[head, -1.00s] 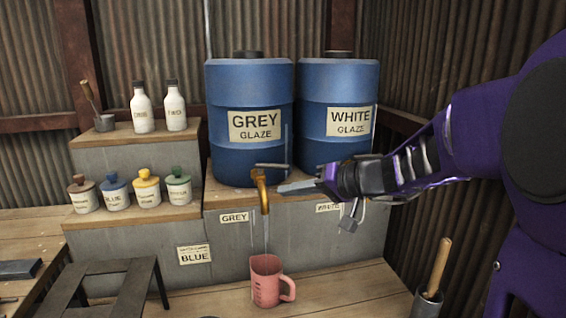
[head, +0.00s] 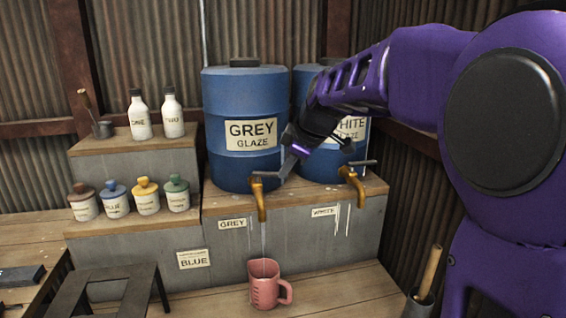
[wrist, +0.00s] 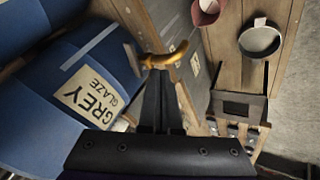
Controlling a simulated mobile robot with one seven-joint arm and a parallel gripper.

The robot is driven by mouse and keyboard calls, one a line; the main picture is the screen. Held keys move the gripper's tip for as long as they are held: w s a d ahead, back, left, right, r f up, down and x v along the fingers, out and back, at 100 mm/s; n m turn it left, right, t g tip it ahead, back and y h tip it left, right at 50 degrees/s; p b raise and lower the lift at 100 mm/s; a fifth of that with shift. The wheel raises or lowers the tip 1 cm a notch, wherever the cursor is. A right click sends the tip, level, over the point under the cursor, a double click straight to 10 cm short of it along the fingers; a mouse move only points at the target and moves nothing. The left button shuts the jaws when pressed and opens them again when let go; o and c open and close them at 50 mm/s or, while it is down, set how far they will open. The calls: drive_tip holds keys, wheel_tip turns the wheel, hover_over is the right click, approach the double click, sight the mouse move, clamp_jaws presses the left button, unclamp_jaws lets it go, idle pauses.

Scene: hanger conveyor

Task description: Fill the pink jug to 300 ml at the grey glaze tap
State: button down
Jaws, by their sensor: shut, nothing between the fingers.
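The pink jug (head: 264,286) stands upright on the lower bench under the brass grey glaze tap (head: 261,199). A thin grey stream (head: 263,240) runs from the spout into the jug. The level inside and the scale marks are too small to read. The jug shows partly at the top of the wrist view (wrist: 205,12). My gripper (head: 283,171) is shut and empty, its fingers pointing down at the top of the grey tap. In the wrist view the fingertips (wrist: 160,72) are close to the brass tap (wrist: 165,58); I cannot tell whether they touch.
The blue GREY GLAZE drum (head: 245,100) is just behind my gripper. My arm partly covers the white glaze drum (head: 305,95); its tap (head: 353,185) is close on the right. Jars and bottles stand on steps at left. A stool (head: 110,285) is front left.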

drive_tip(key=w+a+f, duration=0.1)
drive_tip(key=w+f, duration=0.3)
drive_tip(key=w, duration=0.3)
drive_tip(key=shift+f+p, duration=0.35)
drive_tip(key=shift+p, duration=0.05)
drive_tip(key=shift+w+f, duration=0.1)
drive_tip(key=w+n, duration=0.1)
drive_tip(key=w+d+n+g+y+b, duration=0.1)
drive_tip(key=shift+w+d+n, duration=0.1)
drive_tip(key=shift+w+n, duration=0.1)
drive_tip(key=shift+n, duration=0.2)
drive_tip(key=shift+s+b, duration=0.1)
drive_tip(key=shift+b, duration=0.35)
